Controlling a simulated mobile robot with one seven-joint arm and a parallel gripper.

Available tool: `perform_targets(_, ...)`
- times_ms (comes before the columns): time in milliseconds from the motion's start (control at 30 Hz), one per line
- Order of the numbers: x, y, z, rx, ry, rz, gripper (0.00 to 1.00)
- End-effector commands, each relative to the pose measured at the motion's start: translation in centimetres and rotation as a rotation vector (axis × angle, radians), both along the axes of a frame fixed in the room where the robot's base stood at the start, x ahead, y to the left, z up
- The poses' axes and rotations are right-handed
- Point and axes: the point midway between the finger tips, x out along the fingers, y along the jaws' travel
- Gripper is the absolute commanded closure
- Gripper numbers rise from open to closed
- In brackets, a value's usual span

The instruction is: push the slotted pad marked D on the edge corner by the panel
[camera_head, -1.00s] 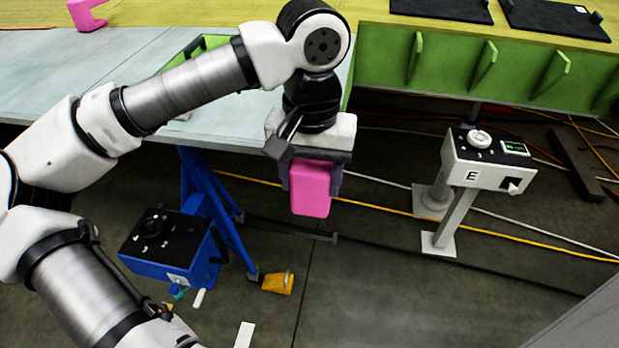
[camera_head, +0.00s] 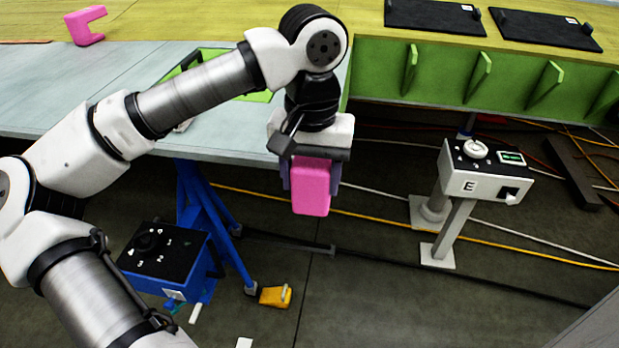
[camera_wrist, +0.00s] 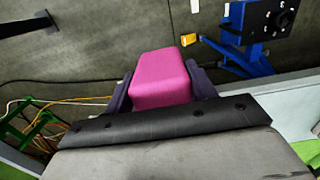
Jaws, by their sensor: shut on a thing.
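My gripper (camera_head: 312,186) is shut on a pink pad (camera_head: 311,190), which hangs below the wrist in the head view. The pad also shows between the two dark fingers in the wrist view (camera_wrist: 160,80). No slot or letter D can be made out on it from these sides. The gripper is in front of the table edge, above the open floor. A second pink piece, C-shaped, (camera_head: 86,25) stands at the far left on the yellow-green surface. The pale panel (camera_head: 60,90) lies on the left, partly hidden behind my arm.
A white pedestal box marked E (camera_head: 480,182) stands on the right. A blue stand with a black dial box (camera_head: 165,255) is below the panel. An orange wedge (camera_head: 275,296) and cables lie on the floor. Black plates (camera_head: 545,30) lie at the back right.

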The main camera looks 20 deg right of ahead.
Motion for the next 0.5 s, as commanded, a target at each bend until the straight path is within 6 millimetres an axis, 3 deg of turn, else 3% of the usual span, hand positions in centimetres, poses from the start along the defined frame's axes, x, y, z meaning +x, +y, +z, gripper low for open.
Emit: perform_targets(500,1.3,-0.9,-0.2,0.0,0.001,-0.001,0.67)
